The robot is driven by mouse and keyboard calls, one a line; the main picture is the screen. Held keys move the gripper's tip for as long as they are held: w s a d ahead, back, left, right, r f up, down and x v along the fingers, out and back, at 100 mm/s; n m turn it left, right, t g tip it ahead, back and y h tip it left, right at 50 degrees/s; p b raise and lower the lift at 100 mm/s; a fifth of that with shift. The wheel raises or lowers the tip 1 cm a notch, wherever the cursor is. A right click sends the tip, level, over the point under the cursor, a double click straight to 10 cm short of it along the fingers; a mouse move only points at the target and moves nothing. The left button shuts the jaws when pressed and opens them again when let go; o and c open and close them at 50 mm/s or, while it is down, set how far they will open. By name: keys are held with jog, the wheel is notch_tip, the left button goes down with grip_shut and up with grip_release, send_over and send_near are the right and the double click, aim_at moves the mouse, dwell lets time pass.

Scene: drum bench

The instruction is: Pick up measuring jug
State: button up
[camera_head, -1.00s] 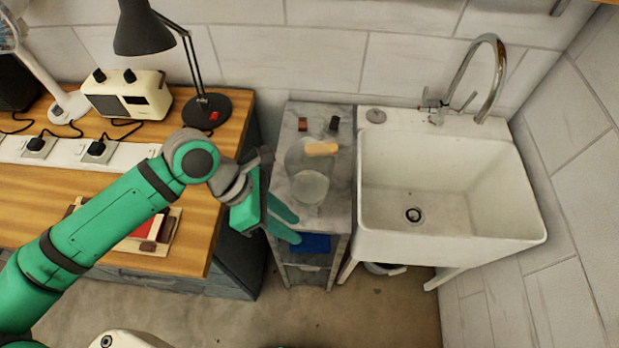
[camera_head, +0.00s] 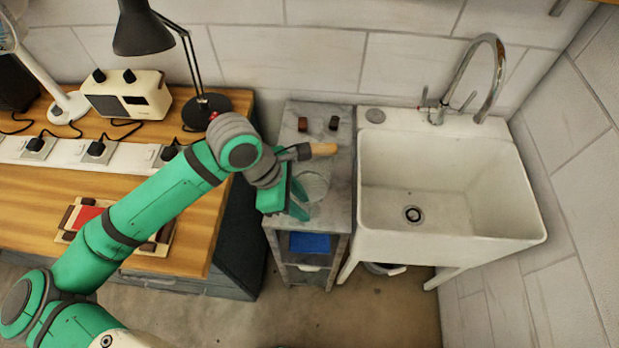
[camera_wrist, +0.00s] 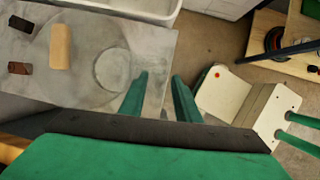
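The clear, see-through measuring jug (camera_head: 315,184) stands on the grey narrow cabinet top, and only its round outline shows well. In the wrist view the jug (camera_wrist: 112,69) is a faint round shape left of the fingers. My gripper (camera_head: 302,202) is at the front left of the jug, close to it. In the wrist view my gripper (camera_wrist: 160,88) is open, with nothing between the fingers. The jug is beside the gap, not inside it. I cannot tell whether a finger touches it.
A tan wooden block (camera_wrist: 61,46) lies behind the jug, over a larger faint round clear shape. Two small dark blocks, one brown (camera_wrist: 20,68) and one blackish (camera_wrist: 20,24), lie farther back. The white sink (camera_head: 450,239) stands right, the wooden bench (camera_head: 200,235) left.

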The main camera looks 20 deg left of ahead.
aim_at(309, 211)
jog(key=shift+x, duration=2)
jog(key=shift+d+r, duration=0.1)
jog(key=shift+d, duration=0.05)
jog(key=shift+c, duration=0.3)
jog(key=shift+w, duration=0.1)
grip_shut()
